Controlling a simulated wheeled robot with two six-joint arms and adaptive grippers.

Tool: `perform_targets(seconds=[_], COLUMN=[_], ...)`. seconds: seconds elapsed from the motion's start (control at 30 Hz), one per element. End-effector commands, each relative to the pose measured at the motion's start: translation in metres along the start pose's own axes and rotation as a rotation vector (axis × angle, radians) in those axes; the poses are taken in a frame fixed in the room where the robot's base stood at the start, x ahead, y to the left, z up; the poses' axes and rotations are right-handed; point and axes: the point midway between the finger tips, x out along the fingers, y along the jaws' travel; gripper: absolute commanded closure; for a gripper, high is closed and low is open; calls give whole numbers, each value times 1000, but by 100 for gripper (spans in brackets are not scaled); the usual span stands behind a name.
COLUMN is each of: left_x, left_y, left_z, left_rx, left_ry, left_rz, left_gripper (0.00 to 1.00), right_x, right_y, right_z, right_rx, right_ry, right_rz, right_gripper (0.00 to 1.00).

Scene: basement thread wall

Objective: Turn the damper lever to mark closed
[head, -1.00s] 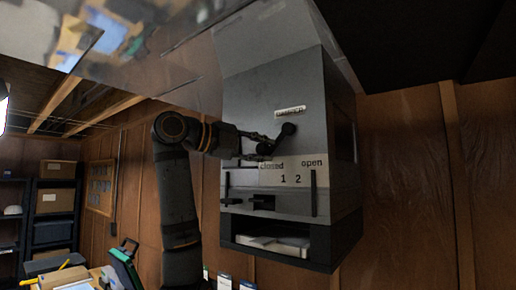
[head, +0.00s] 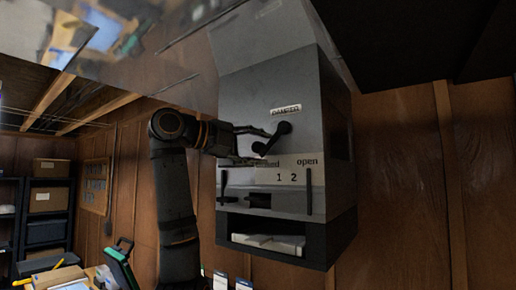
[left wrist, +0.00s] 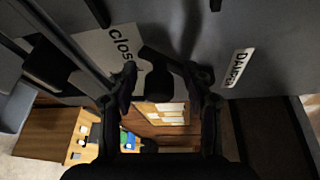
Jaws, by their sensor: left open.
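The damper lever (head: 272,138) is a short black arm on the front of a grey metal box (head: 245,105), under a white "DAMPER" label (head: 286,111). It slants down and left from its pivot, toward the "closed" end of a white plate (head: 290,173) marked closed, 1, 2 and open. My left gripper (head: 258,145) is open at the lever's lower left end and covers part of the word "closed". In the left wrist view the lever's dark end (left wrist: 159,82) shows between the two spread fingers; contact cannot be told. My right gripper is out of view.
Two dark upright bars flank the front below the plate, with an open slot (head: 265,240) holding pale sheets beneath. A wood-panelled wall (head: 400,190) stands behind. Shelves with boxes (head: 48,200) and a cluttered bench are at the left.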

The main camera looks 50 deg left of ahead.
Motion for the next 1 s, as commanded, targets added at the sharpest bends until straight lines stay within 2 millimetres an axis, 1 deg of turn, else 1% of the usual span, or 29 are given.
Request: perform_targets(seconds=[0.07,0.13,0.4,0.5,0.63,1.0], left_x=[-2,-10,-60,-70,-75,-74], left_y=[0,0,0,0,0,0], left_z=[0,0,1,1,1,0], left_rx=[0,0,0,-1,-1,0], left_ry=[0,-1,-1,-1,0,0], left_rz=[0,-2,-2,-1,0,1], left_gripper=[50,50,50,50,50,50], right_x=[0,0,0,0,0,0], right_y=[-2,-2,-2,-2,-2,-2], right_z=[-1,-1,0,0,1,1], right_rx=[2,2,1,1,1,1], right_ry=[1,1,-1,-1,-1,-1], right_rz=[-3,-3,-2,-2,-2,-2], right_gripper=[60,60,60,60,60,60])
